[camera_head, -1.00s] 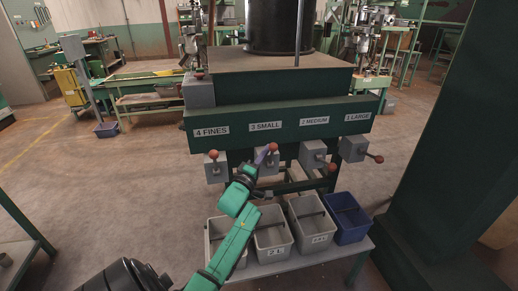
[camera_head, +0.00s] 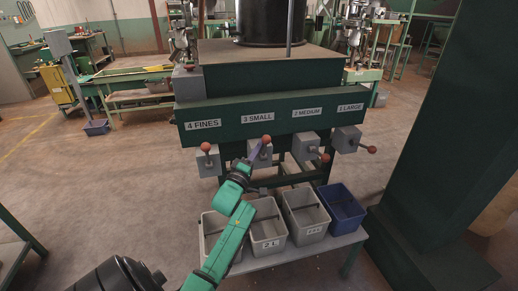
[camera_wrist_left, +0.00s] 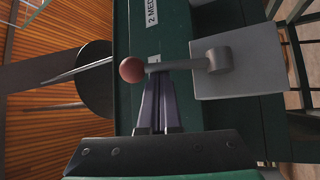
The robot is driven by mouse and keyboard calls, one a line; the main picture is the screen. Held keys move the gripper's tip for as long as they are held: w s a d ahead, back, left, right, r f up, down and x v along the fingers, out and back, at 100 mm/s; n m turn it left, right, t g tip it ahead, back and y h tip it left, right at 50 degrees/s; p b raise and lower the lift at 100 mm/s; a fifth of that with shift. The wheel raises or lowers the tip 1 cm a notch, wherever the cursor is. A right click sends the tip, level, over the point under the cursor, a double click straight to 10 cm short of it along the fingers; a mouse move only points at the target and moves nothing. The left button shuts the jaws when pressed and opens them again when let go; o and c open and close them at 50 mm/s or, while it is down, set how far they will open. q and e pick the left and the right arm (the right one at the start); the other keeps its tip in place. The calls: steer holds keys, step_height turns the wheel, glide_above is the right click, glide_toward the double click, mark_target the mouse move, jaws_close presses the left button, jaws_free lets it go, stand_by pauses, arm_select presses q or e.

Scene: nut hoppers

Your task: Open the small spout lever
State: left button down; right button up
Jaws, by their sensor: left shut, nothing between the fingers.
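The small spout (camera_head: 260,156) is a grey box under the "3 SMALL" label (camera_head: 258,117). Its lever has a red ball knob (camera_head: 266,139) that points up in the head view. My left gripper (camera_head: 255,151) is at this lever, in front of the box. In the left wrist view, the spout box (camera_wrist_left: 250,68), its grey lever arm (camera_wrist_left: 185,65) and the red knob (camera_wrist_left: 131,70) show close up. The left fingers (camera_wrist_left: 159,78) are shut and empty, with tips at the lever arm between knob and pivot; contact cannot be told. My right gripper is not in view.
The fines lever knob (camera_head: 205,147) is to the left; the medium (camera_head: 325,157) and large (camera_head: 372,149) knobs are to the right. Below stand grey bins (camera_head: 267,240) and a blue bin (camera_head: 343,215) on a low bench. A green column (camera_head: 430,170) stands at the right.

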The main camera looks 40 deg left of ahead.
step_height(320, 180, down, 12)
steer(key=b, duration=1.2)
arm_select(q)
steer(key=s+d+f+m+t+h+b, duration=0.1)
steer(key=f+m+t+h+b, duration=0.1)
steer(key=m+h+b, duration=0.2)
steer(key=s+d+f+m+t+h+b, duration=0.1)
steer(key=d+f+m+t+h+b, duration=0.1)
steer(key=m+h, duration=0.7)
steer(key=shift+s+d+f+m+t+h+b, duration=0.2)
steer(key=shift+f+m+t+h+b, duration=0.3)
steer(key=shift+m+b, duration=1.1)
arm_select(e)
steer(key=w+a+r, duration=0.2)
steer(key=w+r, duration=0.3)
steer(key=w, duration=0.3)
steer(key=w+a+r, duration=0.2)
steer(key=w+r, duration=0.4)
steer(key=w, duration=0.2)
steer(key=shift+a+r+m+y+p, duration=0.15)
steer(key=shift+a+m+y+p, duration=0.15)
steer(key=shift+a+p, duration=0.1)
arm_select(q)
steer(key=shift+r+m, duration=0.15)
steer(key=shift+m, duration=0.25)
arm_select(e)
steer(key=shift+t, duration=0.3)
